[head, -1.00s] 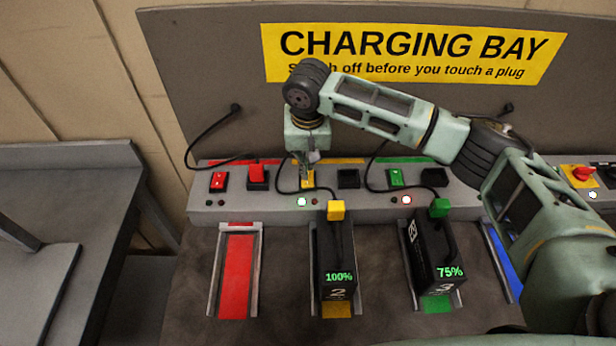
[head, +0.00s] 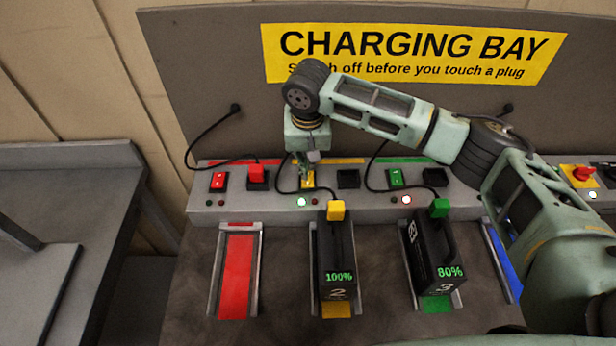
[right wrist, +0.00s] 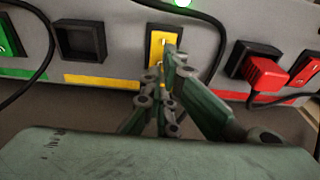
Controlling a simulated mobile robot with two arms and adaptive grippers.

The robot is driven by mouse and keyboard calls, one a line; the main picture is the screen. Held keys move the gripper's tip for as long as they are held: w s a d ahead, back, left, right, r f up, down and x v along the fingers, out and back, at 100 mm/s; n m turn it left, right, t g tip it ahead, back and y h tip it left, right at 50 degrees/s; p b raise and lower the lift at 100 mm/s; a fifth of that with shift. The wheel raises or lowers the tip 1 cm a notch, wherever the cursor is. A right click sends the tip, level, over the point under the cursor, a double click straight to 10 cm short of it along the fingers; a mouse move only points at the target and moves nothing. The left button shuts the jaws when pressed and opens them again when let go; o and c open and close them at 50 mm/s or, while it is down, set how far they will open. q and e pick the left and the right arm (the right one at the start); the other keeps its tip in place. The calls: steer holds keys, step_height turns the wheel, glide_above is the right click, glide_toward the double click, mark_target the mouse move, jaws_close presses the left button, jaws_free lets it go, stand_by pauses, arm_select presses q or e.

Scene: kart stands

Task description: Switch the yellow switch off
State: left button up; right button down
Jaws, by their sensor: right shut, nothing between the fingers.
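The yellow switch (head: 308,178) sits on the grey panel, under the yellow strip, mostly hidden behind my right gripper in the head view. It also shows in the right wrist view (right wrist: 157,42). My right gripper (head: 306,184) is shut and empty, its fingertips right at the switch; I cannot tell whether they press it. In the right wrist view the fingertips (right wrist: 171,60) overlap the lower right part of the switch. A light by the switch (head: 301,202) glows whitish green. Battery 2 (head: 337,255) reads 100% with a yellow plug (head: 336,210) in its top. My left gripper is not in view.
A red switch (head: 219,181) and red plug (head: 257,174) are to the left. A green switch (head: 396,177) is to the right, with battery 3 (head: 434,250) at 80% below. An empty black socket (head: 348,178) is beside the yellow switch. Black cables loop close by.

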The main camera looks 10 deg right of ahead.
steer(key=shift+s+f, duration=0.1)
steer(key=shift+f, duration=1)
stand_by(0.4)
steer(key=shift+r+p, duration=0.75)
steer(key=shift+p, duration=0.1)
step_height(320, 180, up, 6)
steer(key=p, duration=0.6)
steer(key=shift+f+p, duration=0.15)
steer(key=shift+p, duration=0.25)
steer(key=shift+f, duration=0.1)
